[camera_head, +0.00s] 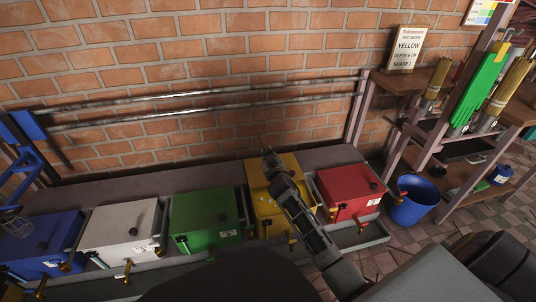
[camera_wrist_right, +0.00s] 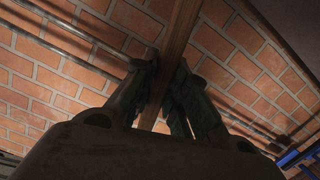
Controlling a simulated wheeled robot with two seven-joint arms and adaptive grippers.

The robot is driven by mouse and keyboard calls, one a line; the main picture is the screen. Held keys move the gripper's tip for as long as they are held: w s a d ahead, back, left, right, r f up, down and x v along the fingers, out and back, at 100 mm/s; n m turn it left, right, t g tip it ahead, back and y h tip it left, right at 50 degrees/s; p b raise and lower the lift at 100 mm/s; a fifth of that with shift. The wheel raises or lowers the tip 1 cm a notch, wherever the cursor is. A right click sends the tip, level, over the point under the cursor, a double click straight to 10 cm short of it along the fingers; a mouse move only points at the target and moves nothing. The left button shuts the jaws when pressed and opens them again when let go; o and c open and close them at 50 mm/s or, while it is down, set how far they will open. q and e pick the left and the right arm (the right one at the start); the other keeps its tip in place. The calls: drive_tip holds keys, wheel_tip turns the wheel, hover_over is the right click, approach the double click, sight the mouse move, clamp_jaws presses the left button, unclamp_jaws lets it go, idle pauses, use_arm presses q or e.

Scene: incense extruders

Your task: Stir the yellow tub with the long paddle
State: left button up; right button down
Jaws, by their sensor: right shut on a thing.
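The yellow tub (camera_head: 256,178) stands between the green and red tubs in the row along the brick wall. My right arm reaches up across it from the lower right and hides part of its top. My right gripper (camera_head: 268,158) is over the back of the tub in the head view. In the wrist view my right gripper (camera_wrist_right: 165,85) is shut on a wooden shaft (camera_wrist_right: 182,25), which appears to be the long paddle. The shaft runs up out of that view. The paddle's lower end is hidden, so I cannot tell whether it is in the tub. My left gripper is not in view.
Blue, white (camera_head: 119,228), green (camera_head: 205,212) and red (camera_head: 345,187) tubs line the bench beside the yellow one. A blue bucket (camera_head: 412,203) stands on the floor at right. Metal rails (camera_head: 200,95) run along the wall.

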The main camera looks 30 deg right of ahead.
drive_tip(key=shift+f+b, duration=1)
drive_tip(key=shift+f, duration=1.15)
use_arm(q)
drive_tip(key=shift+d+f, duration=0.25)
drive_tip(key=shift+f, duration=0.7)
use_arm(e)
drive_tip(key=shift+f, duration=0.85)
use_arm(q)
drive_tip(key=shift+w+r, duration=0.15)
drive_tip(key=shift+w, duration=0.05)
